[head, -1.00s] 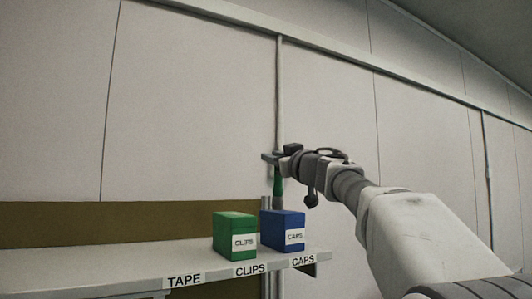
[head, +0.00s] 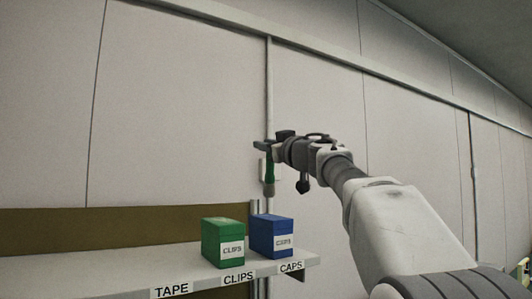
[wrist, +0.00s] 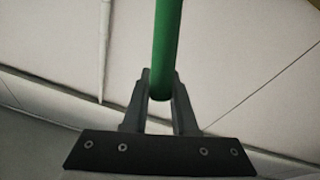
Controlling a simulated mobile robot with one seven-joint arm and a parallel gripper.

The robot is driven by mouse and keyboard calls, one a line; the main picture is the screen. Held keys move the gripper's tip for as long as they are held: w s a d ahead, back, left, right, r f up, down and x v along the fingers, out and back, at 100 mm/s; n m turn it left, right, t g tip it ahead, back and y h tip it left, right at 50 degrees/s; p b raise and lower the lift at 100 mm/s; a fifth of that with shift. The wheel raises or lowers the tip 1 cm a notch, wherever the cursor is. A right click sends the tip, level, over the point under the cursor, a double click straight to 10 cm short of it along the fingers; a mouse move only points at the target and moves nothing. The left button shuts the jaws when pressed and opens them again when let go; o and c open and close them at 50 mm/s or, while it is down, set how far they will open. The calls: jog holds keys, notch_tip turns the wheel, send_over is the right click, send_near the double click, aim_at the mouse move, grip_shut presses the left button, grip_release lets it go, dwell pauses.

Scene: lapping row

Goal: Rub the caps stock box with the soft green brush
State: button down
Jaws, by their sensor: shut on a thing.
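The caps stock box (head: 272,234) is blue with a white label and stands on the shelf above the CAPS tag. In the wrist view, the green handle (wrist: 166,45) sits between the two fingers of my gripper (wrist: 160,90). The brush's far end is out of the wrist view.
A green CLIPS box (head: 223,243) stands just left of the blue box. The shelf (head: 120,273) is bare to the left, above the TAPE tag. A vertical pipe (head: 268,90) runs down the wall behind my gripper.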

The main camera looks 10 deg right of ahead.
jog(key=shift+r, duration=0.65)
jog(key=shift+r, duration=1.55)
jog(key=shift+f, duration=0.1)
jog(key=shift+w+f, duration=0.4)
jog(key=shift+f, duration=0.3)
